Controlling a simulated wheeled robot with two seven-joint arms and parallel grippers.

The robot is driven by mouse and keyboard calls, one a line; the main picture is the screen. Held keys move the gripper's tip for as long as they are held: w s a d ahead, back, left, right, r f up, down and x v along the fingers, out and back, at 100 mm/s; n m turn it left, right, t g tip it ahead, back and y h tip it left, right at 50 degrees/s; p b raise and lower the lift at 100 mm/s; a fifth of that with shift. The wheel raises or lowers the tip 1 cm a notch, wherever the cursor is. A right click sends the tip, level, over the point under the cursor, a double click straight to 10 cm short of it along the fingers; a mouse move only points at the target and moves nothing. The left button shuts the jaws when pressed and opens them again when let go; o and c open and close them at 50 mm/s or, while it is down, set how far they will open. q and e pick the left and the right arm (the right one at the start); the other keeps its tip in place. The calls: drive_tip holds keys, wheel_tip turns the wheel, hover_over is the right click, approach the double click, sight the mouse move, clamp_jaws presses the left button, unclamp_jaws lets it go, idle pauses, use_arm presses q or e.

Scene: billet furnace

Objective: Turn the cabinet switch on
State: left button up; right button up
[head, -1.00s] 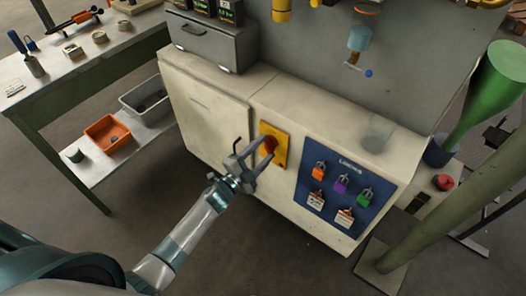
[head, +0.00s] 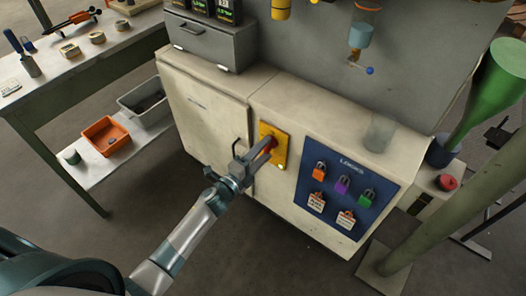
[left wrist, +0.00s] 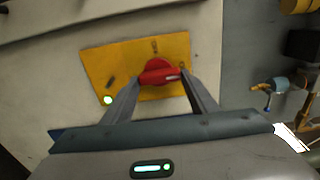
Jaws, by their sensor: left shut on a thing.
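The cabinet switch is a red rotary knob (left wrist: 157,72) on a yellow plate (left wrist: 92,66) on the front of the pale cabinet. In the head view the plate (head: 281,151) shows, with the knob partly hidden by my fingers. My left gripper (head: 262,150) reaches it from the lower left. In the left wrist view the fingers of my left gripper (left wrist: 158,84) stand on either side of the knob and are shut on it. A small green lamp (left wrist: 108,99) glows at the plate's corner. My right gripper is not in view.
A blue board (head: 335,200) with padlocks and tags is on the cabinet front, right of the switch. A cabinet door handle (head: 237,147) is close to my left gripper. A workbench (head: 110,50) with bins on its lower shelf stands left. A pole (head: 450,195) rises at the right.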

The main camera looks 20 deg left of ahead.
use_arm(q)
drive_tip(key=shift+f, duration=0.1)
drive_tip(key=o, duration=1)
drive_tip(key=shift+o, duration=0.2)
drive_tip(key=shift+s+a, duration=0.2)
drive_tip(key=shift+s, duration=0.35)
drive_tip(key=b+v, duration=0.1)
drive_tip(key=v, duration=1.5)
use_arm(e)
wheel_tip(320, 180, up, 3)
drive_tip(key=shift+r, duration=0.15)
use_arm(q)
drive_tip(key=shift+s, duration=0.15)
